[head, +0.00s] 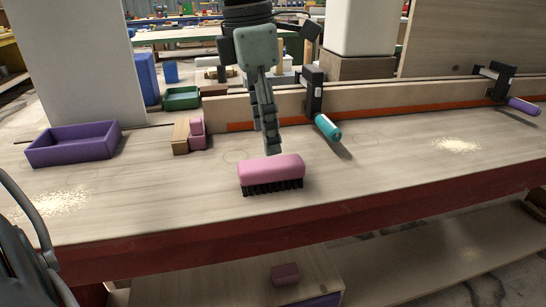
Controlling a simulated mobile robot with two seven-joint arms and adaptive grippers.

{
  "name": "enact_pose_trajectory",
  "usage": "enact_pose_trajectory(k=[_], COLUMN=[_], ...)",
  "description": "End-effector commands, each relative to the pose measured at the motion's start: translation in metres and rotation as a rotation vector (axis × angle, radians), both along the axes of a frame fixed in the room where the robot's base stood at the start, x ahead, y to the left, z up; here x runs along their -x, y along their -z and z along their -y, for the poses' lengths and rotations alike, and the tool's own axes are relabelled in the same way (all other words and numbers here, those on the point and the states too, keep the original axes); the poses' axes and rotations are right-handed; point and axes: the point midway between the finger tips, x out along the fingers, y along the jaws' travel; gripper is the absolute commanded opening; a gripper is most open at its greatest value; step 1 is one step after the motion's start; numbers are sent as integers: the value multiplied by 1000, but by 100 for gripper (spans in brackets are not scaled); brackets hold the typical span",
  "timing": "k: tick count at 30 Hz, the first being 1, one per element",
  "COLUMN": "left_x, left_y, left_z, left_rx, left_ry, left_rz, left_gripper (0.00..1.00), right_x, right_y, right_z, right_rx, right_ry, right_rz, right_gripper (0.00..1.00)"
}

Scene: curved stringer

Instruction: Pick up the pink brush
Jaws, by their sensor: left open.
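The pink brush (271,169) lies on the wooden workbench (370,185) near its front edge, black bristles down and pink back up. My left gripper (271,150) points down from above, with its fingertips just behind and over the brush's top edge in the picture. It is seen nearly edge-on, open, with nothing visible between its fingers. Whether a fingertip touches the brush cannot be told. My right gripper is not in view.
A purple tray (73,145) stands at the left, and a small pink-and-wood block (189,136) left of the gripper. Behind are a teal-handled clamp (327,127), a purple-handled clamp (523,106) and a long wooden strip (420,94). Sawdust (457,146) lies at right.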

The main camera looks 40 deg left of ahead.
Motion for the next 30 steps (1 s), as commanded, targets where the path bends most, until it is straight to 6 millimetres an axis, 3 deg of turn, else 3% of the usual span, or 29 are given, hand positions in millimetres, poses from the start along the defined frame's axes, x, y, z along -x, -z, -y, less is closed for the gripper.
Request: enact_pose_trajectory(k=[13,19,28,30], left_x=[1,0,-2,-2], left_y=[45,73,78,78], left_z=[7,10,10,10], left_rx=[0,-1,0,0], left_ry=[1,0,0,0], left_rz=[-5,-4,0,0], left_gripper=[62,62,62,55], right_x=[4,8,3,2], right_y=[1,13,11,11], right_z=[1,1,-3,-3], right_rx=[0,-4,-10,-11], right_ry=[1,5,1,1], right_rz=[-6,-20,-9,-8], right_gripper=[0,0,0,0])
